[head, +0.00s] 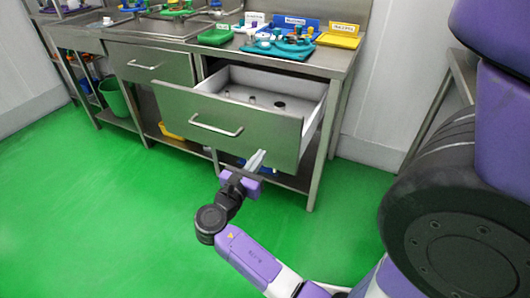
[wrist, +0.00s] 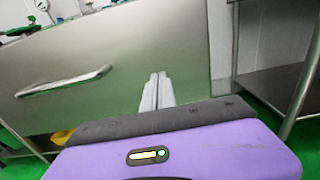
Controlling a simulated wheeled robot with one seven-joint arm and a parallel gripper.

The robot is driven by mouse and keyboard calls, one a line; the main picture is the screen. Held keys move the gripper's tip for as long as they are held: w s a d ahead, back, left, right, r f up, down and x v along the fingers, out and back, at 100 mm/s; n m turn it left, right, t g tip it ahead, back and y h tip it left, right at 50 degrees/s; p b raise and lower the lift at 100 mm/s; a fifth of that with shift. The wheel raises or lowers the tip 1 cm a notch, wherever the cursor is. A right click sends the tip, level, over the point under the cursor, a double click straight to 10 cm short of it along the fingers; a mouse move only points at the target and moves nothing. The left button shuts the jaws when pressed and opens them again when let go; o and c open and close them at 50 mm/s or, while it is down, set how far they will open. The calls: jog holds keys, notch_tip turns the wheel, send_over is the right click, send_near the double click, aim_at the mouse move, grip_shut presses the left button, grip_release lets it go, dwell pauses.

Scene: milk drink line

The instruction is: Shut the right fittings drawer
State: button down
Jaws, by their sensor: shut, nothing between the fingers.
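The right fittings drawer (head: 240,128) is pulled well out of the steel bench in the head view. Its inside shows a few small fittings (head: 279,104) on the bottom. Its bar handle (head: 217,126) is on the front panel; the handle also shows in the wrist view (wrist: 65,83). My gripper (head: 256,158) is shut and empty, with its fingertips at the lower right part of the drawer front. In the wrist view the closed fingers (wrist: 157,90) point at the plain front panel, right of the handle. I cannot tell whether they touch it.
The left drawer (head: 150,65) is shut. The bench top holds a green tray (head: 216,36), a blue tray (head: 295,22), a yellow tray (head: 338,40) and a teal mat with fittings. A green bucket (head: 115,98) stands on the lower shelf. Green floor in front is clear.

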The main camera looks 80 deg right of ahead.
aim_at(270, 143)
jog(key=x, duration=0.3)
jog(key=shift+d+b, duration=0.25)
jog(key=shift+b, duration=0.15)
jog(key=shift+s+d, duration=0.15)
jog(key=shift+d, duration=0.2)
jog(key=shift+d, duration=0.1)
jog(key=shift+d, duration=0.2)
jog(key=p+x, duration=0.1)
jog(key=x, duration=2.5)
jog(key=shift+d, duration=0.3)
jog(key=shift+s+d, duration=0.1)
jog(key=shift+d, duration=0.2)
jog(key=shift+d+r, duration=0.2)
jog(key=shift+s, duration=0.1)
